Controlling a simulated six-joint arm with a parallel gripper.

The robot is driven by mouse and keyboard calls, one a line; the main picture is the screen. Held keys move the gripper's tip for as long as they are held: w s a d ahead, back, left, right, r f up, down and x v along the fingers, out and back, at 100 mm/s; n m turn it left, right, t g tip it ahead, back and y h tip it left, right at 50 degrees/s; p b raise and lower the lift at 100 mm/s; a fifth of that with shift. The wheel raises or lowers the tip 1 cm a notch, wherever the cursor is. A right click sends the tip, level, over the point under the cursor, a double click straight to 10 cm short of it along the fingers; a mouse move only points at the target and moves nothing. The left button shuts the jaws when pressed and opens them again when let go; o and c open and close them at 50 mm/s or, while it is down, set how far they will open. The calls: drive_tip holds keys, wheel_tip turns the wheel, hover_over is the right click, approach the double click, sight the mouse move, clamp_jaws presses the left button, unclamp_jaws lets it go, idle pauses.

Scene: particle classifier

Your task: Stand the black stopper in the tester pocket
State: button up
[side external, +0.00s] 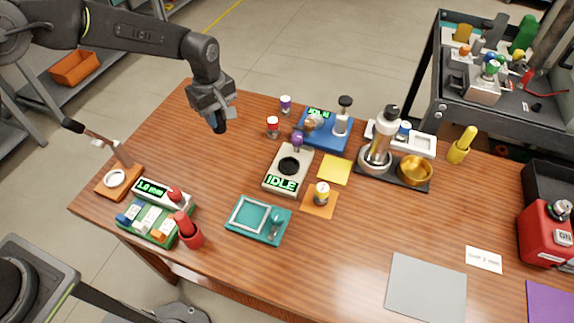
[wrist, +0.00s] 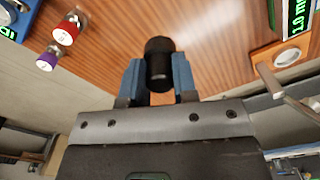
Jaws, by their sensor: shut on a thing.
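My gripper (side external: 217,106) is shut on the black stopper (side external: 220,126) and holds it above the back left part of the table, clear of the surface. In the wrist view the stopper (wrist: 158,60) sits between the two blue fingers of my gripper (wrist: 157,76). A beige device (side external: 273,182) with a dark round opening, a purple knob and a green IDLE display stands to the right of my gripper. A blue device (side external: 323,142) with another IDLE display is behind it. I cannot tell which holds the tester pocket.
Red-capped (side external: 273,127) and purple-capped (side external: 285,104) vials stand between my gripper and the blue device. An orange stand (side external: 119,181) with a white ring and a 1.0 mm display unit (side external: 162,193) are at left. A teal tray (side external: 258,219) lies in front.

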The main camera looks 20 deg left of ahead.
drive_tip(key=d+f, duration=0.2)
drive_tip(key=d, duration=0.3)
drive_tip(key=w+d+f, duration=0.1)
drive_tip(key=d+f, duration=0.1)
drive_tip(key=d, duration=0.4)
drive_tip(key=w+d+f, duration=0.1)
drive_tip(key=d+f, duration=0.1)
drive_tip(key=d, duration=0.4)
drive_tip(key=shift+w+d, duration=0.15)
drive_tip(key=shift+w, duration=0.05)
drive_tip(key=shift+f, duration=2.05)
drive_tip(key=shift+f, duration=0.1)
drive_tip(key=o, duration=0.9)
